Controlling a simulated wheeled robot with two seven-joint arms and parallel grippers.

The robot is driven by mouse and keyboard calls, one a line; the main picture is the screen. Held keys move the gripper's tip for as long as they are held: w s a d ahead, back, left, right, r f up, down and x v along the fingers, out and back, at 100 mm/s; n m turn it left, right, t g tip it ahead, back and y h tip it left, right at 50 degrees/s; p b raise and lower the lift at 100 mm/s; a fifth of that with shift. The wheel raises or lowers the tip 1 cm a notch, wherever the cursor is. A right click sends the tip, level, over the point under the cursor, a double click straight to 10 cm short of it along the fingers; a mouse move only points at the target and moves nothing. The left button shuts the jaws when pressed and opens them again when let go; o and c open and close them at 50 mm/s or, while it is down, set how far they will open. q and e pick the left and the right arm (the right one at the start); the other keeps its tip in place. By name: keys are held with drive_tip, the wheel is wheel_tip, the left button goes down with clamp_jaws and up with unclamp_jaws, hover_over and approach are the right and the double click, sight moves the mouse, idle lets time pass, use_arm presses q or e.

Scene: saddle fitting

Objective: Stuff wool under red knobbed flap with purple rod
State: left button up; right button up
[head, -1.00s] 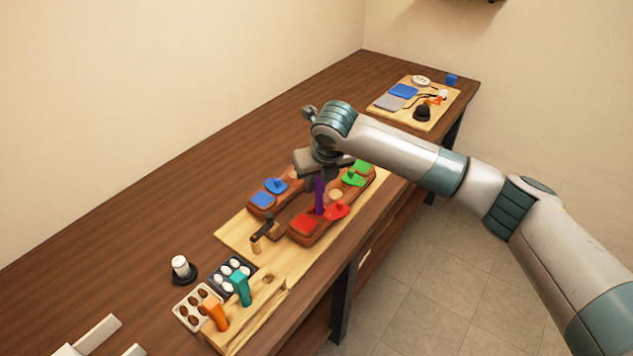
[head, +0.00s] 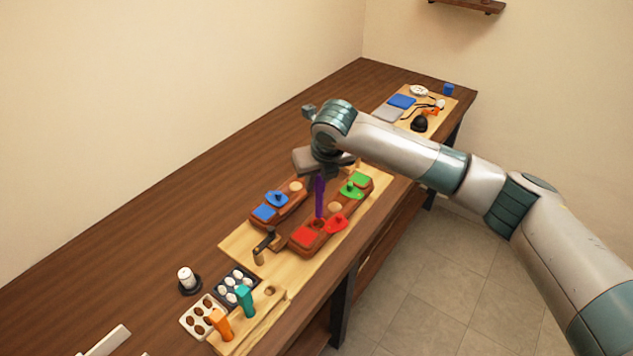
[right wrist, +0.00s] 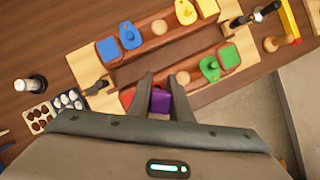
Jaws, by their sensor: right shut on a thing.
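My right gripper (head: 322,176) is shut on the purple rod (head: 319,196) and holds it upright over the near saddle arm. The rod's lower end is at or just above a dark opening (head: 318,223) between the red square pad (head: 304,237) and the red knobbed flap (head: 336,223); I cannot tell whether it touches. The flap is swung aside to the right. In the right wrist view the rod (right wrist: 160,101) sits between the fingers, and the red parts are mostly hidden. White wool-like balls (head: 236,284) lie in a dark tray. My left gripper is not in view.
Blue (head: 277,199) and green (head: 350,190) knobbed flaps are close by. A crank-like handle (head: 264,241) stands at the front. Teal (head: 244,301) and orange (head: 221,324) handled tools stand in a wooden rack.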

wheel_tip(320, 180, up, 3)
drive_tip(key=shift+f+p, duration=0.15)
drive_tip(key=shift+p, duration=0.85)
drive_tip(key=shift+a, duration=0.1)
